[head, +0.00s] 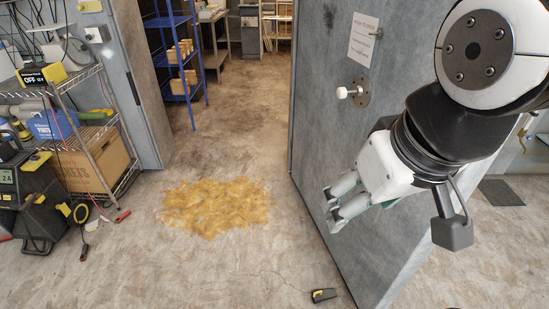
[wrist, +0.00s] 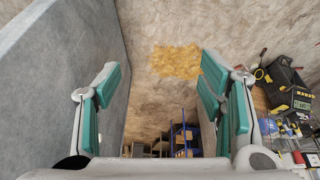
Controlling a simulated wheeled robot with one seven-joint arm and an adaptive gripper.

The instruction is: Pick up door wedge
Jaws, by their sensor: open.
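A small black and yellow door wedge (head: 323,295) lies on the floor near the bottom of the head view, close to the lower edge of the open grey door (head: 330,130). My gripper (head: 333,207) is in the air in front of the door, above and beyond the wedge, apart from it. In the wrist view my gripper (wrist: 162,85) has its two teal-padded fingers spread wide with nothing between them. I cannot make out the wedge in the wrist view.
A yellowish patch (head: 217,206) stains the floor left of the door. A wire shelf (head: 95,130) with a cardboard box (head: 92,165) and a black charger unit (head: 35,200) stand at the left. Blue shelving (head: 175,60) stands beyond the doorway. Floor around the wedge is clear.

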